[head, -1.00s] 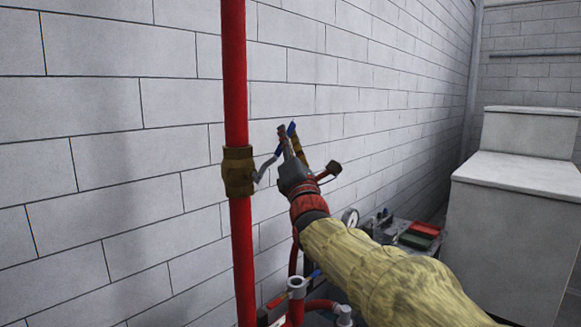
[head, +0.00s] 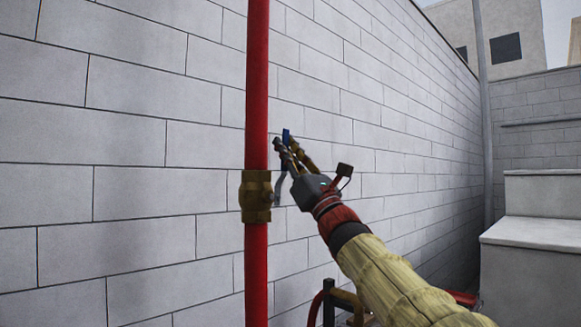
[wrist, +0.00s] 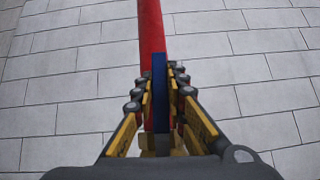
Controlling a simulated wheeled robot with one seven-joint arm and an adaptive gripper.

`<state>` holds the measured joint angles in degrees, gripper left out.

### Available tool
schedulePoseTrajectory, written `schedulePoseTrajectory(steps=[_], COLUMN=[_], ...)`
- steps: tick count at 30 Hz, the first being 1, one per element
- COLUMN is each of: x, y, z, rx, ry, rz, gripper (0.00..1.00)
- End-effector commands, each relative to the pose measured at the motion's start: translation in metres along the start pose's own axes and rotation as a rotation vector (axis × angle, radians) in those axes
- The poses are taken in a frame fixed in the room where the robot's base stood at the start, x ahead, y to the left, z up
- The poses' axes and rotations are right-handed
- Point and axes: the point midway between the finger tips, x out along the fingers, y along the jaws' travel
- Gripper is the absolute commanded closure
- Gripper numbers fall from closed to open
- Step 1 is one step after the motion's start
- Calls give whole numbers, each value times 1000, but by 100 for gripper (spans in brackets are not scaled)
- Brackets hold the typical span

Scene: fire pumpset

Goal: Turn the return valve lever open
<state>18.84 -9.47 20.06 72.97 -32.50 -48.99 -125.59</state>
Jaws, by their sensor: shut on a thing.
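The return valve (head: 256,197) is a brass body on a vertical red pipe (head: 257,90). Its lever has a grey metal arm (head: 279,188) and a blue handle (head: 286,136), and it now stands close to upright beside the pipe. My gripper (head: 285,152) is shut on the lever's blue part, to the right of the pipe. In the wrist view the blue handle (wrist: 159,85) lies between the two fingers, with the red pipe (wrist: 151,25) behind it. The fingers hide part of the lever.
A white block wall (head: 120,130) stands close behind the pipe. Red pipework (head: 318,305) lies low at the bottom, under my arm. A pale stepped block (head: 535,240) stands at the right.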

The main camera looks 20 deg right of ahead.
Motion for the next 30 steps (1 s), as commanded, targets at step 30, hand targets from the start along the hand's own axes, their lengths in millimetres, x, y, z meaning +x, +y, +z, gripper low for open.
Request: schedulePoseTrajectory(steps=[30], x=[-1], y=[9], z=[-3], rx=[-59], ry=[3], rz=[58], gripper=[72])
